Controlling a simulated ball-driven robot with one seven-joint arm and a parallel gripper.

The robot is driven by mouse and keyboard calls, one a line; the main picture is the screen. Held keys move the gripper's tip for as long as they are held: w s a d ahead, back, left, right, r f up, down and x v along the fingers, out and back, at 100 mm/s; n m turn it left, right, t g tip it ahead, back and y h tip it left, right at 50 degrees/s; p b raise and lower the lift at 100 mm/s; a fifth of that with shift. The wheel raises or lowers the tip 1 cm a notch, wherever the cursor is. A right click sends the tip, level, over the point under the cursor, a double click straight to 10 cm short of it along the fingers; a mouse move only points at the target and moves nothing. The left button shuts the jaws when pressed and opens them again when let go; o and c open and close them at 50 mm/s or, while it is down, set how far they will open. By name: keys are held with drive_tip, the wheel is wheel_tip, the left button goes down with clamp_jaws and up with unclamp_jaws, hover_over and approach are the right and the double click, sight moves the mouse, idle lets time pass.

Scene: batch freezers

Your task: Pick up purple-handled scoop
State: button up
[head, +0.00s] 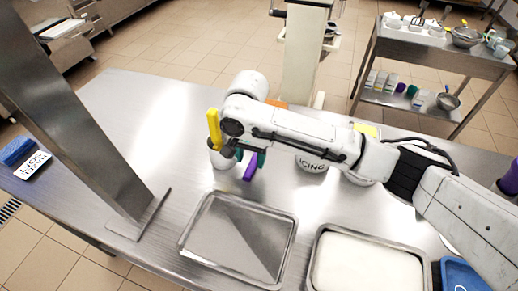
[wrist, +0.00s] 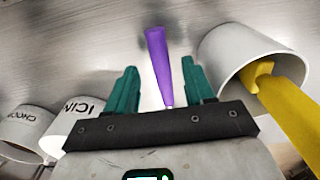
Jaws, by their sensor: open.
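The purple-handled scoop (wrist: 158,58) shows in the wrist view as a tapered purple handle with a bit of metal at its near end. The rest of it is hidden behind my gripper body. In the head view its purple handle (head: 251,168) shows just below my gripper (head: 243,156), over the steel table. My gripper (wrist: 160,84) is open, with one teal finger on each side of the handle in the wrist view. I see gaps between the handle and both fingers. I cannot tell whether the fingers are level with the handle in depth.
A white container (head: 220,160) holding a yellow-handled tool (head: 214,128) stands close beside my gripper. An icing tub (head: 312,163) stands to the right. An empty metal tray (head: 238,240) and a white-filled tray (head: 368,265) lie in front. A steel post (head: 75,120) rises at left.

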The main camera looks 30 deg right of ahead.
sight(251, 166)
drive_tip(key=shift+f, duration=1.7)
clamp_jaws()
